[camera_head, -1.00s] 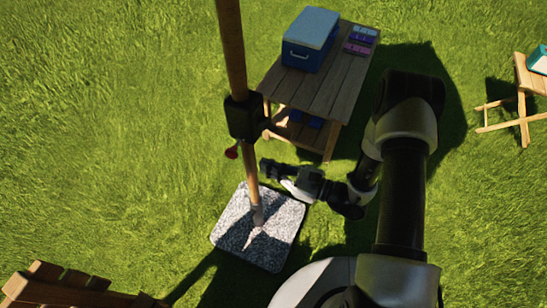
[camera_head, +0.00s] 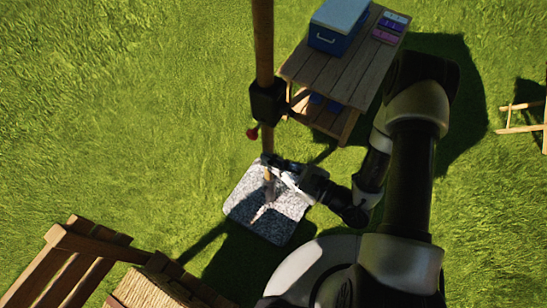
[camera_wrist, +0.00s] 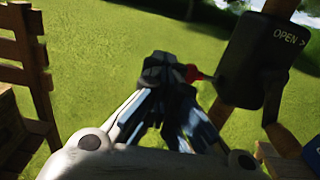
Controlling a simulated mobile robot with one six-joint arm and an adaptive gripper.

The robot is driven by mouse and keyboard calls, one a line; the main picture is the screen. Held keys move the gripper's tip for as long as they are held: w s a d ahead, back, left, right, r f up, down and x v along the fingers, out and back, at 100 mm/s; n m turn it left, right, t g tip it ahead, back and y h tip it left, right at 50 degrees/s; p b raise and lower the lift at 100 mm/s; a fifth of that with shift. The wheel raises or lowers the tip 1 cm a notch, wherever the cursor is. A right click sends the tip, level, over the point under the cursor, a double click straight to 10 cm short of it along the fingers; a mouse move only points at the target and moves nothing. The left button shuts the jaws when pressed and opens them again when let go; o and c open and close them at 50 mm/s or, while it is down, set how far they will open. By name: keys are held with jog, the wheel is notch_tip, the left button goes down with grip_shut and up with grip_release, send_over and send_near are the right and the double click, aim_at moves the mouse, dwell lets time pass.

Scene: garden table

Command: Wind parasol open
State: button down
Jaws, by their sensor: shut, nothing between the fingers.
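The parasol's wooden pole (camera_head: 263,45) rises from a square speckled stone base (camera_head: 245,205). A black crank housing (camera_head: 268,103) sits on the pole, with a red knob (camera_head: 252,134) at its lower left. In the wrist view the housing (camera_wrist: 250,65) carries the word "OPEN" and an arrow. My gripper (camera_head: 270,161) is shut and empty, below the housing, and overlaps the pole in the head view. In the wrist view the red knob (camera_wrist: 193,73) shows just right of my gripper's fingertips (camera_wrist: 165,68). I cannot tell whether they touch. The crank arm is mostly hidden.
A wooden side table (camera_head: 335,75) with a blue cooler (camera_head: 338,26) stands behind the pole to the right. A wooden chair (camera_head: 70,262) is at the lower left. A folding stool (camera_head: 522,118) is at the far right. Grass left of the pole is clear.

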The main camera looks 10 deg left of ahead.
notch_tip(320, 180, up, 7)
jog(key=w+p, duration=0.2)
jog(key=p, duration=0.3)
jog(key=b, duration=0.2)
send_over(291, 111)
jog(key=s+d, duration=0.3)
jog(key=s, duration=0.1)
jog(key=f+b, duration=0.1)
jog(key=w+f+b, duration=0.2)
jog(key=shift+f, duration=0.35)
jog(key=f+b, duration=0.2)
jog(key=shift+w+d+f, duration=0.1)
jog(key=shift+w+f, duration=0.1)
jog(key=shift+f, duration=0.15)
jog(key=s+a+f+b, duration=0.1)
jog(key=s+f+b, duration=0.3)
jog(key=f, duration=0.3)
jog(key=shift+a+b, duration=0.2)
jog(key=shift+b, duration=0.25)
jog(key=c, duration=1.2)
grip_release()
jog(key=shift+w+r, duration=0.1)
